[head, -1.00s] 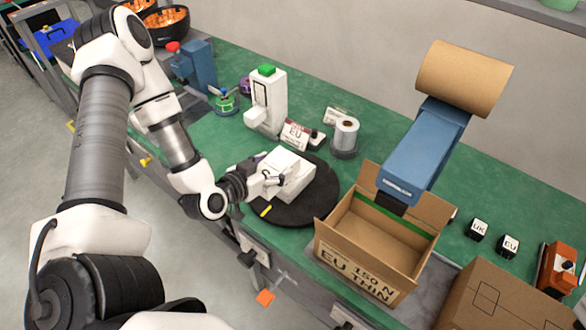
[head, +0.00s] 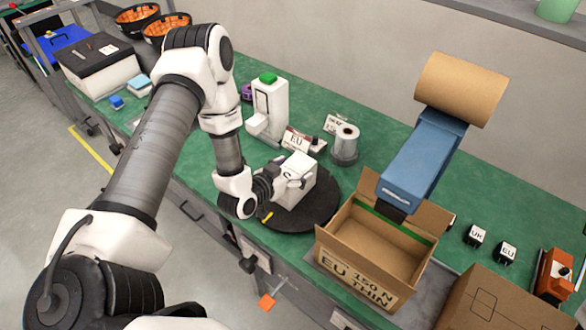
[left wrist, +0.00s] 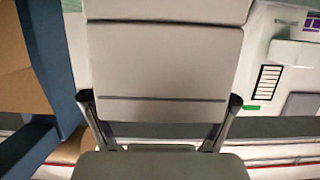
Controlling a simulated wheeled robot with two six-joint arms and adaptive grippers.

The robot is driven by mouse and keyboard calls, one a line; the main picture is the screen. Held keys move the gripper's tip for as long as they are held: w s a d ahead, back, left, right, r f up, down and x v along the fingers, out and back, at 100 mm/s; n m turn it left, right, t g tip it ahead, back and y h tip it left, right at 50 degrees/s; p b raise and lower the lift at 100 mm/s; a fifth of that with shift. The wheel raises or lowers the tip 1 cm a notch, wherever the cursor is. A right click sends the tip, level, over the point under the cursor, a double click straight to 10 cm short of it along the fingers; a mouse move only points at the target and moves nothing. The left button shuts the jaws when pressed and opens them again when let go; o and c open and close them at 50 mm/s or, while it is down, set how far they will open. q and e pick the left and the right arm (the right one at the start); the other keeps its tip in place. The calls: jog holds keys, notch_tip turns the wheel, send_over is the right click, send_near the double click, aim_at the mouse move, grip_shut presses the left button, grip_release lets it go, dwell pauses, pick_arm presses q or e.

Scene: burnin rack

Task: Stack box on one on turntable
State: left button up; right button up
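A white box (head: 300,170) is at the black round turntable (head: 318,212), over its middle. My left gripper (head: 283,184) is at the box's left side in the head view. In the left wrist view the two fingers (left wrist: 163,122) stand against opposite sides of a white box face (left wrist: 165,65), shut on it. A seam crosses the white surface near the top of that view. I cannot tell whether a second white box lies under the held one. The gripper hides part of the box's near side. My right gripper is not in view.
An open cardboard carton (head: 360,275) stands right of the turntable, under a blue dispenser (head: 425,160) with a brown roll.

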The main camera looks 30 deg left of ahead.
pick_arm(q)
jog(key=shift+r, duration=0.1)
jog(key=shift+s+r, duration=0.1)
jog(key=v, duration=1.2)
jog(key=s+d+f+g, duration=0.1)
jog(key=f, duration=0.1)
jog(key=s+d+f+g+h, duration=0.1)
jog(key=d+f+g, duration=0.1)
jog(key=f, duration=0.1)
jog(key=s+d+f+g, duration=0.1)
jog(key=d+f+g, duration=0.1)
jog(key=f, duration=0.1)
jog(key=shift+d+m+h, duration=0.15)
jog(key=shift+m+h, duration=0.15)
jog(key=shift+m, duration=0.1)
jog(key=s+f+g, duration=0.1)
jog(key=s+d+f+g, duration=0.2)
jog(key=f, duration=0.1)
jog(key=shift+s, duration=0.35)
jog(key=s+d+f+n+g+y, duration=0.2)
jog(key=s+f+g, duration=0.3)
jog(key=s, duration=0.5)
jog(key=shift+s+g+y, duration=0.15)
jog(key=shift+g+y, duration=0.15)
jog(key=shift+g, duration=0.2)
